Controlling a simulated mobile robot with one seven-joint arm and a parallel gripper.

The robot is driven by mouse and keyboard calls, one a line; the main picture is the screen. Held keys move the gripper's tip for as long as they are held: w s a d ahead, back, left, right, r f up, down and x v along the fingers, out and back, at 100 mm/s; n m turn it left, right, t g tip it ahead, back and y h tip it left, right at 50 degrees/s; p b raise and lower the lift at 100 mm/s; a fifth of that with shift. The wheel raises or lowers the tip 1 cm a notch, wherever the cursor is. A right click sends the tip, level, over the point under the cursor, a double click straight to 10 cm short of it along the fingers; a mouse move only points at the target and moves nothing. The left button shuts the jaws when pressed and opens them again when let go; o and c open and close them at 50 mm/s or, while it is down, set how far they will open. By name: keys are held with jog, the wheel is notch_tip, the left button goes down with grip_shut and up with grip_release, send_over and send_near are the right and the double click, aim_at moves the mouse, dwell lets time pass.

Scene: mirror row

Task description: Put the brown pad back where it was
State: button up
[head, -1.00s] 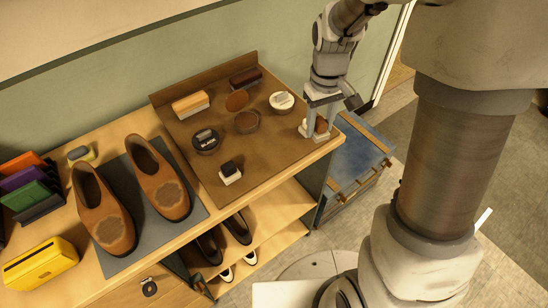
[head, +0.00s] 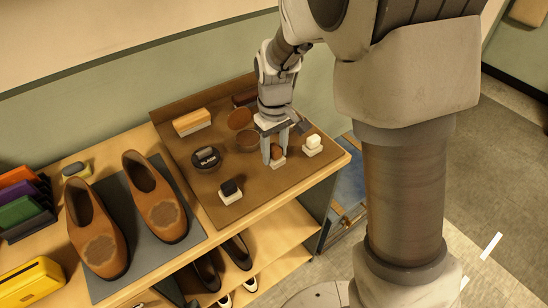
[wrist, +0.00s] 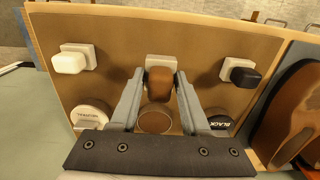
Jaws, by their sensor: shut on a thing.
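The brown pad (head: 277,153) is between the two fingers of my gripper (head: 276,158), which is shut on it. In the wrist view the brown pad (wrist: 160,84) sits between the fingertips (wrist: 160,90), over a pale square piece (wrist: 160,61) at the middle of the row. I cannot tell whether it rests on the board or is slightly above. A white pad (head: 313,140) and a black pad (head: 229,187), each with a pale square base, stand on either side; the wrist view shows the white pad (wrist: 69,62) left and the black pad (wrist: 241,75) right.
The brown board (head: 205,185) also carries a black tin (head: 206,158), a brown disc (head: 239,119), an open tin (head: 247,138) and brushes (head: 193,122). Brown shoes (head: 158,208) stand on a grey mat to the left.

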aim_at(274, 163)
jog(key=shift+a+f, duration=0.1)
jog(key=shift+f, duration=1.95)
jog(key=shift+f+b, duration=0.1)
jog(key=shift+b, duration=0.2)
jog(key=o, duration=1.2)
notch_tip(274, 163, up, 12)
jog(key=shift+r+p, duration=0.2)
jog(key=shift+p, duration=0.6)
jog(key=s+d+r+m+t, duration=0.2)
jog(key=s+d+r, duration=0.1)
jog(key=s, duration=0.3)
jog(key=s+d+r+m+t, duration=0.1)
jog(key=s+d+r+m, duration=0.1)
jog(key=s+d+r, duration=0.2)
jog(key=s+d+r+m+t, duration=0.2)
jog(key=s+d, duration=0.3)
jog(key=s, duration=0.3)
jog(key=shift+s+d+r+m+t, duration=0.15)
jog(key=shift+s+r+m, duration=0.05)
jog(key=shift+r, duration=0.25)
jog(key=shift+s+d+r+m+t, duration=0.1)
jog(key=shift+s+r+m+t, duration=0.1)
jog(key=shift+r, duration=0.2)
